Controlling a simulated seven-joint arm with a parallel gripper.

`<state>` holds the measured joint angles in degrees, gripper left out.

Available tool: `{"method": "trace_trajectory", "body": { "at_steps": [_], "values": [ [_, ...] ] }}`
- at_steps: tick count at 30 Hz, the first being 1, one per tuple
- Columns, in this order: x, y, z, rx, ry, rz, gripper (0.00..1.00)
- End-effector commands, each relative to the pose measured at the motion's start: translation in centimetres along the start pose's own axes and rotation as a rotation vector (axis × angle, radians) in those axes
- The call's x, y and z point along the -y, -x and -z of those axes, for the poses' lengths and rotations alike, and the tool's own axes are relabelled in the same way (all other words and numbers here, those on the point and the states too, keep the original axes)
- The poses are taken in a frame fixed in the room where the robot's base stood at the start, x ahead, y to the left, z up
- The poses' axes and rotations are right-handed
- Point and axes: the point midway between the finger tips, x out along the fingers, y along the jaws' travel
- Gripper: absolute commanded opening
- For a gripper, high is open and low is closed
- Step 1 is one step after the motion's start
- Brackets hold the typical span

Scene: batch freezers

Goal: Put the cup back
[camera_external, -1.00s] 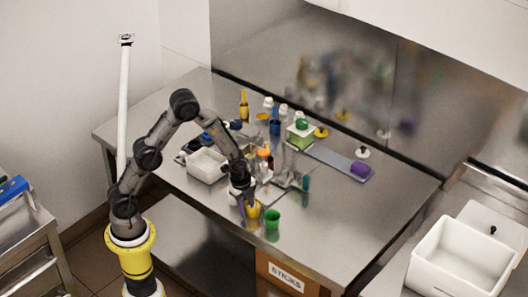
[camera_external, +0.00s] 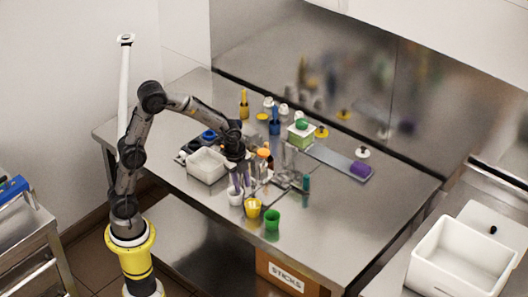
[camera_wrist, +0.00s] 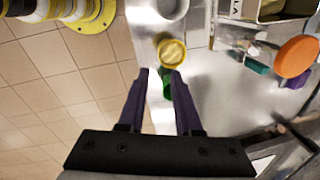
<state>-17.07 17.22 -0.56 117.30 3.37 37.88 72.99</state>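A yellow cup (camera_external: 253,208) stands upright near the front edge of the steel table, between a white cup (camera_external: 236,197) and a green cup (camera_external: 272,219). My gripper (camera_external: 240,186), with purple fingers, is above the white cup in the external view, up and left of the yellow cup. In the wrist view my gripper (camera_wrist: 162,72) has its fingers apart with nothing held. There the yellow cup (camera_wrist: 171,52) shows just beyond the fingertips. The green cup (camera_wrist: 167,90) shows between the fingers, partly hidden, and the white cup (camera_wrist: 170,8) is at the top.
A white tub (camera_external: 207,165) stands left of my gripper. Bottles, a green-lidded box (camera_external: 301,135) and a grey strip with a purple item (camera_external: 361,169) are farther back. A white bin (camera_external: 460,260) is at the right. The table's right part is clear.

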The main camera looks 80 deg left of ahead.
Motion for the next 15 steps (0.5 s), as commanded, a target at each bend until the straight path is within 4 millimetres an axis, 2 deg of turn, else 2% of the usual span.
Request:
{"method": "trace_trajectory", "body": {
  "at_steps": [5,8,11,15],
  "values": [
    [-0.1,0.3,0.0,-0.001,0.002,0.001,0.33],
    [-0.6,1.4,0.3,-0.006,0.032,0.014,0.33],
    [-2.0,3.9,0.8,-0.024,0.110,0.043,0.33],
    [-5.7,8.3,1.5,-0.071,0.287,0.091,0.33]
  ]
}}
